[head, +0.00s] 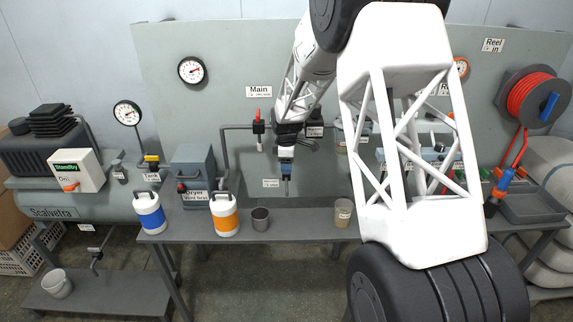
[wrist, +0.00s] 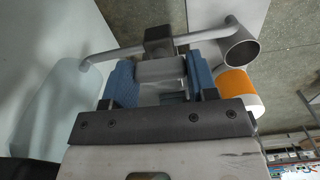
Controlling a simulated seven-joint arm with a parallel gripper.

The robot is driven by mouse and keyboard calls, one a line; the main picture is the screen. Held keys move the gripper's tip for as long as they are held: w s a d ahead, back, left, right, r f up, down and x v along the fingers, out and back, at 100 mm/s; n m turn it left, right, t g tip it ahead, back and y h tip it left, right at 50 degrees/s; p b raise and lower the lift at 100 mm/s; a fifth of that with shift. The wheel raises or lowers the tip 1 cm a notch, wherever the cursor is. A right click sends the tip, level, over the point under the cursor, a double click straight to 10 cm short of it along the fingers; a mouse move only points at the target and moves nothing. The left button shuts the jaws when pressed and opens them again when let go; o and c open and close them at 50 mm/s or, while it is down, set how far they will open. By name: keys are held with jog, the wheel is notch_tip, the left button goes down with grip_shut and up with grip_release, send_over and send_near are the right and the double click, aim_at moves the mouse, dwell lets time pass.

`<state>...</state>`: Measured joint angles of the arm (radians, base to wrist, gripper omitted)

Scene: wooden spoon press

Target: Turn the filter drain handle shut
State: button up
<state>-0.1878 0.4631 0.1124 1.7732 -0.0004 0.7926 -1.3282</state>
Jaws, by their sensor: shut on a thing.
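My gripper (head: 286,168) is in front of the grey back panel in the head view, pointing down above the bench. In the wrist view its two blue fingers (wrist: 160,82) are shut on a grey piece (wrist: 160,70), which appears to be the filter drain handle. The grey piece sits right beside a dark square block (wrist: 159,40) on a thin grey pipe (wrist: 110,53). The fingers hide part of the handle, and its turn angle cannot be read. In the head view the gripper covers the handle; a small unreadable label (head: 271,183) is just left of the fingers.
A grey metal cup (head: 260,218) and an orange-and-white jug (head: 225,216) stand on the bench below left of the gripper. A blue-and-white jug (head: 149,213) is further left. A red-handled valve (head: 258,121) is on the panel, up left.

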jog(key=m, duration=0.8)
jog(key=shift+m, duration=0.4)
jog(key=m, duration=0.4)
jog(key=shift+r, duration=0.1)
jog(key=m, duration=0.4)
jog(key=shift+m, duration=0.3)
jog(key=o, duration=0.9)
